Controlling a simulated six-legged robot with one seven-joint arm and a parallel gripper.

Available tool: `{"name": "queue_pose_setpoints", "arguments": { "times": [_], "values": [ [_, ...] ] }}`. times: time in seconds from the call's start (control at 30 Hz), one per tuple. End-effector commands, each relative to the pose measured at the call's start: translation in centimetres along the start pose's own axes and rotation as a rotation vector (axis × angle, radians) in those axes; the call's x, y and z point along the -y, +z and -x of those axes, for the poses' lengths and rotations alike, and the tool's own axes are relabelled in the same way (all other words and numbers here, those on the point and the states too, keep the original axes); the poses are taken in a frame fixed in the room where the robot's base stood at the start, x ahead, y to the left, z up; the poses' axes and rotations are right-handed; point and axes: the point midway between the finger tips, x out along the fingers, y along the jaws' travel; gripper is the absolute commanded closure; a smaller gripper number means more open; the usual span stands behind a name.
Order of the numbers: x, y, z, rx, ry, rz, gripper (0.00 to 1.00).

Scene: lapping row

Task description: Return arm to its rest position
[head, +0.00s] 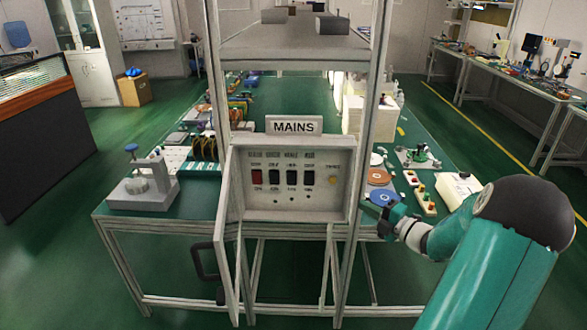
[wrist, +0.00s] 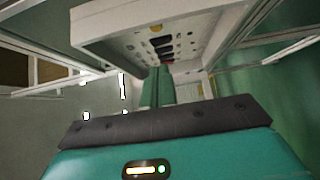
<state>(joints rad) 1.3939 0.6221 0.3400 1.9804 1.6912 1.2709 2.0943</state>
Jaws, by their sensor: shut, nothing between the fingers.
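My gripper (head: 372,205) is at the right of the mains panel (head: 328,211) in the head view, close to the right frame post. By its look it is shut and holds nothing. My teal arm reaches in from the lower right. The panel carries a MAINS sign (head: 294,125), one red switch (head: 255,177), several black switches and a yellow button. In the wrist view the underside of the panel box (wrist: 185,40) shows above my gripper (wrist: 157,88), with the switches seen from below. I cannot tell the exact gap between gripper and panel.
The panel's open door (head: 229,240) with a black handle hangs toward me at the left. Aluminium posts (head: 370,110) frame the panel. The green bench (head: 420,235) holds discs, switch boxes and tools.

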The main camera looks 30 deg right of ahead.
Motion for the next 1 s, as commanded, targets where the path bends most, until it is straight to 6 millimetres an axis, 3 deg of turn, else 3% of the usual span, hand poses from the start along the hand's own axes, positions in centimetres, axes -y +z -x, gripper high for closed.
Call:
{"name": "queue_pose_setpoints", "arguments": {
  "times": [0.17,0.27,0.37,0.5,0.6,0.8,1.0],
  "values": [
    [-0.1,-0.1,-0.1,-0.004,-0.002,0.006,1.0],
    [-0.5,-1.6,-1.1,-0.051,-0.027,0.068,1.0],
    [-1.4,-5.4,-3.2,-0.168,-0.084,0.232,1.0],
    [-2.9,-13.7,-6.0,-0.436,-0.161,0.612,1.0],
    [-3.7,-19.3,-6.6,-0.641,-0.178,0.906,1.0],
    [-5.0,-28.9,-5.5,-1.047,-0.1,1.496,1.0],
    [-6.3,-35.6,-2.3,-1.43,0.122,2.071,1.0]
  ]
}}
